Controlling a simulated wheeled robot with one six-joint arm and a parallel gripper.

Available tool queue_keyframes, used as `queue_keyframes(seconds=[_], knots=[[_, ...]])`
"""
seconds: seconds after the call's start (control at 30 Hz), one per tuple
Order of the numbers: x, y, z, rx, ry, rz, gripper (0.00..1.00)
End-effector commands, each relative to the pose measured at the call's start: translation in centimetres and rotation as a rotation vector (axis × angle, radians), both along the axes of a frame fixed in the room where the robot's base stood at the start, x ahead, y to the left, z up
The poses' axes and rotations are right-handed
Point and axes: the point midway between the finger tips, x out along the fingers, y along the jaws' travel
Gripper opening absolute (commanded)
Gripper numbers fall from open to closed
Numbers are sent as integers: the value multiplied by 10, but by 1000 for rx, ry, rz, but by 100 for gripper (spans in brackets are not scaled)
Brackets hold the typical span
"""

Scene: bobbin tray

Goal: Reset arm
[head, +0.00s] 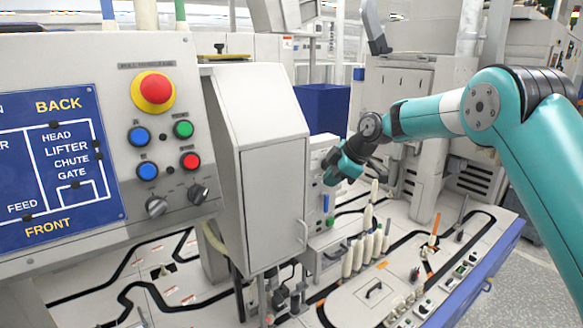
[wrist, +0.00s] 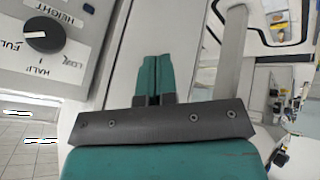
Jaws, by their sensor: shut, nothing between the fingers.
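My teal arm reaches in from the right in the head view, and my gripper (head: 333,176) is near the middle, in front of a light grey box with small buttons. It is above the bobbin table and up and left of the white bobbins (head: 366,242). In the wrist view my gripper's two teal fingers (wrist: 153,78) are together with nothing between them. Pale machine panels fill the background behind them.
A control panel (head: 95,120) with a red stop button (head: 155,88) stands at the left. A tall grey cabinet (head: 262,160) stands left of my gripper. The table (head: 370,300) carries black tracks and small fittings. A knob (wrist: 44,35) shows in the wrist view.

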Motion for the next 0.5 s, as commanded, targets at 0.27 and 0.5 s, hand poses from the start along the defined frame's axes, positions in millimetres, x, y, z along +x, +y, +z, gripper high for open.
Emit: queue_keyframes(seconds=[0.27,0.5], knots=[[-171,38,83,69,307,-276,0],[-341,36,95,72,551,-541,0]])
